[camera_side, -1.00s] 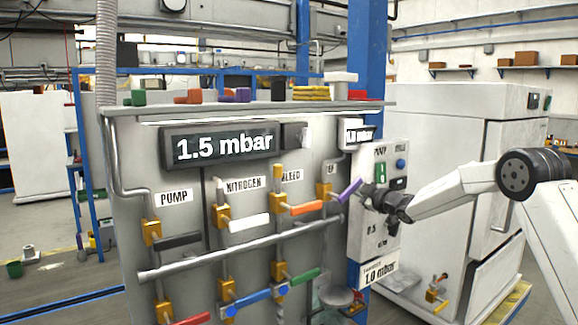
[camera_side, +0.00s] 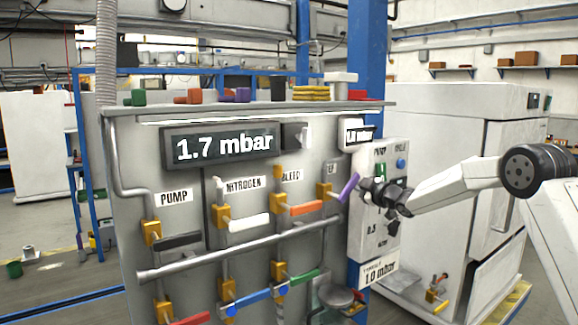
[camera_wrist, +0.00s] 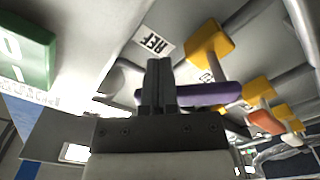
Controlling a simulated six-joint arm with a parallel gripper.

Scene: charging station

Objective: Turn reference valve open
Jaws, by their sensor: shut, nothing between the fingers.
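The reference valve has a purple handle (camera_side: 349,187) and a yellow body (camera_side: 325,192), beside a partly hidden REF label. The handle slants up to the right. My gripper (camera_side: 367,189) is at the handle's upper right end in the side view. In the wrist view, my gripper's fingers (camera_wrist: 160,80) are shut together with nothing between them. The purple handle (camera_wrist: 208,94) lies right by the fingers and passes behind or against them; I cannot tell if they touch. The yellow body (camera_wrist: 208,42) and REF label (camera_wrist: 154,40) show there too.
An orange bleed handle (camera_side: 306,208), white nitrogen handle (camera_side: 249,222) and black pump handle (camera_side: 178,240) are to the left. A grey pipe (camera_side: 235,252) crosses below them. The switch box (camera_side: 366,235) stands close behind my gripper. The large display (camera_side: 221,146) reads 1.7 mbar.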

